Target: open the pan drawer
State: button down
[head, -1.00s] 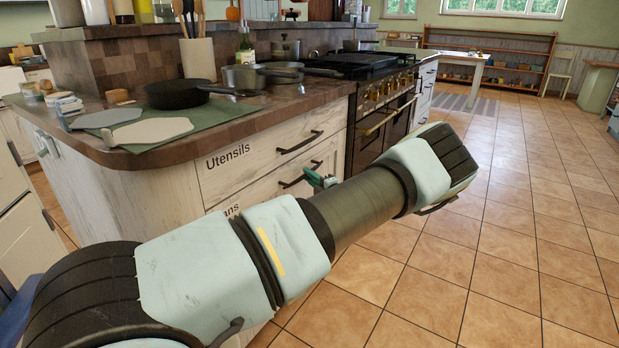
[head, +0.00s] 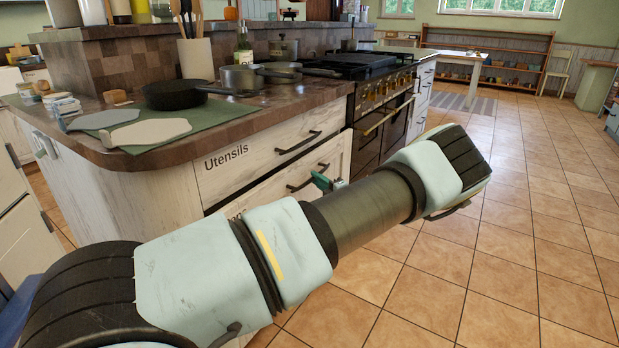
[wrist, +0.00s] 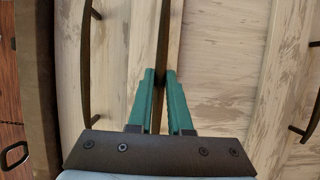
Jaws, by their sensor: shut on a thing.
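The pan drawer (head: 335,157) is the white wooden drawer below the one labelled Utensils. Its front stands out a little from the cabinet, with a dark gap along its top edge. My arm hides its lower part and most of its label. My gripper (head: 325,182) is at the right part of the drawer's dark bar handle (head: 300,186). In the wrist view, the green fingers of my gripper (wrist: 161,75) are shut on the dark handle (wrist: 162,38), one on each side.
The Utensils drawer (head: 262,152) is closed above. Another drawer handle (wrist: 304,100) shows in the wrist view. A black pan (head: 175,95) sits on the counter. The stove (head: 385,100) stands to the right. The tiled floor (head: 540,230) is clear.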

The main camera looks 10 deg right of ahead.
jog(key=s+d+b, duration=0.2)
jog(key=s+d, duration=1.8)
jog(key=s, duration=0.1)
jog(key=shift+s, duration=0.1)
jog(key=c, duration=0.8)
grip_release()
jog(key=shift+c, duration=0.2)
jog(key=b+v, duration=0.1)
jog(key=v, duration=0.9)
jog(key=shift+s, duration=0.4)
